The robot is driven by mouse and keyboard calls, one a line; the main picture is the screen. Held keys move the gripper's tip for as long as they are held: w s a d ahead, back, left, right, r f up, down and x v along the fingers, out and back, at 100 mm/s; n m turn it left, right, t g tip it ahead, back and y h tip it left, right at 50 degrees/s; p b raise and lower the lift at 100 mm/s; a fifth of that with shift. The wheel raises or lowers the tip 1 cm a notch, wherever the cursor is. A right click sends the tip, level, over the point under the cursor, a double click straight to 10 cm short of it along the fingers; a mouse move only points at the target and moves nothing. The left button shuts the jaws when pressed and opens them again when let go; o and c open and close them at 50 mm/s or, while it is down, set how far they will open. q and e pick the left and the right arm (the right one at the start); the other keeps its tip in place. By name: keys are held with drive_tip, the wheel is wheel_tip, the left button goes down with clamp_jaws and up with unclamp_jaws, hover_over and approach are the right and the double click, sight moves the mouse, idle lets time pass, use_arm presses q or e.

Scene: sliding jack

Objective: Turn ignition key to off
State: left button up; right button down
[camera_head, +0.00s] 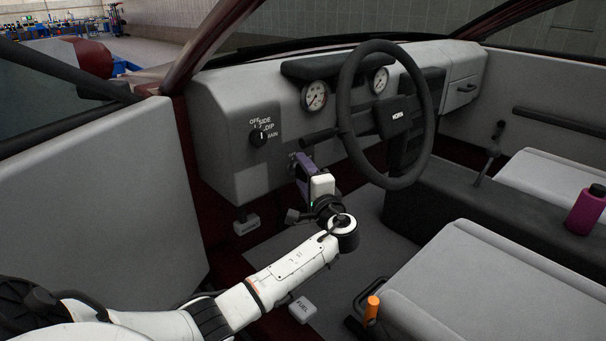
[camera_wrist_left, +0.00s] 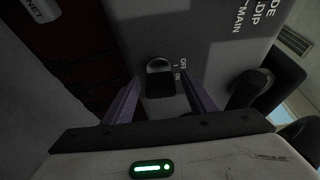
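The ignition key (camera_wrist_left: 160,78) shows in the left wrist view as a small dark piece with a rounded top on the grey dash panel. OFF and ON labels are printed just right of it. My left gripper (camera_wrist_left: 162,95) is open, with its two purple fingers on either side of the key and a gap showing at each side. In the head view my left gripper (camera_head: 300,168) reaches the lower dash, left of the steering wheel, and hides the key there. My right gripper is in neither view.
The steering wheel (camera_head: 386,115) and a dark stalk (camera_head: 318,137) are close on the right of my left gripper. The light switch knob (camera_head: 259,138) is on the dash to its upper left. The seat (camera_head: 500,275) lies at the lower right, with a purple bottle (camera_head: 586,212) beyond.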

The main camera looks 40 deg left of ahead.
use_arm(q)
drive_tip(key=p+v, duration=0.2)
drive_tip(key=v, duration=0.8)
drive_tip(key=shift+d, duration=0.15)
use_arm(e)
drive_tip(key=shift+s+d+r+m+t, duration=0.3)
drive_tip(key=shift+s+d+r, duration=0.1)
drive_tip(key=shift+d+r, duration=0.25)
use_arm(q)
drive_tip(key=shift+s, duration=0.1)
